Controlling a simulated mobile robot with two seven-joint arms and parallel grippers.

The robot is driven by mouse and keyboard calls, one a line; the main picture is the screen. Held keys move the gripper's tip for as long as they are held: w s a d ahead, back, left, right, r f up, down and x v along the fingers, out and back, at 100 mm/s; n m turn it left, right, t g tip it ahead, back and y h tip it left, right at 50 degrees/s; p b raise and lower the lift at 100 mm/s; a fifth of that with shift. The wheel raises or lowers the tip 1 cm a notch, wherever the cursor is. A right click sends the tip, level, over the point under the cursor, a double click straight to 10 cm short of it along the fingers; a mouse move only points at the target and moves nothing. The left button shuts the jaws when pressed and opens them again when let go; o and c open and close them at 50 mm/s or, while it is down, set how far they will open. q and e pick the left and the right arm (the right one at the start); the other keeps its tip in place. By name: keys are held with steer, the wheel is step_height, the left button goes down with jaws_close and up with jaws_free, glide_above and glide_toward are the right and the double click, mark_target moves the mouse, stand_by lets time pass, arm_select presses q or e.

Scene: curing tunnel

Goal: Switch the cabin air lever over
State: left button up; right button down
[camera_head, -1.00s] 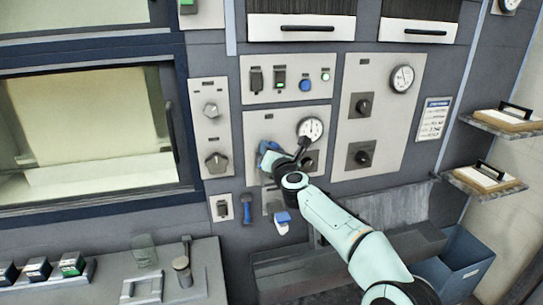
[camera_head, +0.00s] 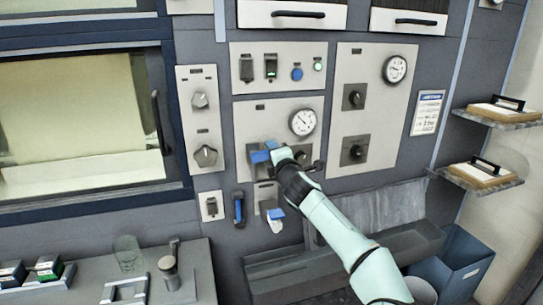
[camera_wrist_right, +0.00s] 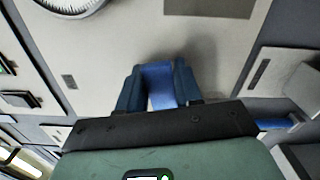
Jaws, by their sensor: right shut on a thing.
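A blue lever (camera_wrist_right: 158,84) sits between the dark blue fingers of my right gripper (camera_wrist_right: 158,88) in the right wrist view. The gripper is shut on it, close to a pale panel (camera_wrist_right: 105,60). In the head view my right gripper (camera_head: 271,154) is at the lower middle of the gauge panel (camera_head: 245,120), below a round gauge (camera_head: 302,121). The lever's base is mostly hidden there by the gripper, and no label on it can be read. My left gripper is not in view.
Below the gripper are a dark blue handle (camera_head: 238,207) and another blue lever (camera_head: 276,213). Black knobs (camera_head: 354,97) are on the panel to the right. A grey trough (camera_head: 330,245) and a blue bin (camera_head: 455,265) stand below my arm. Shelves (camera_head: 483,176) jut out at right.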

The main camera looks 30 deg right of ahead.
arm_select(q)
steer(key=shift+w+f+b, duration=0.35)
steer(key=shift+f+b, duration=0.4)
arm_select(e)
steer(key=shift+f+m, duration=0.6)
steer(key=shift+m, duration=0.5)
steer(key=c, duration=0.8)
jaws_free()
steer(key=shift+c, duration=0.2)
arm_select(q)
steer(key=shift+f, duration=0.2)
arm_select(e)
steer(key=shift+s, duration=0.15)
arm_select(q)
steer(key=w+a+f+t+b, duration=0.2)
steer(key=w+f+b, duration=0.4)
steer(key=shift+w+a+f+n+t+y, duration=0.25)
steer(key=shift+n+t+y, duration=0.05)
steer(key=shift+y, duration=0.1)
arm_select(e)
steer(key=v, duration=1.3)
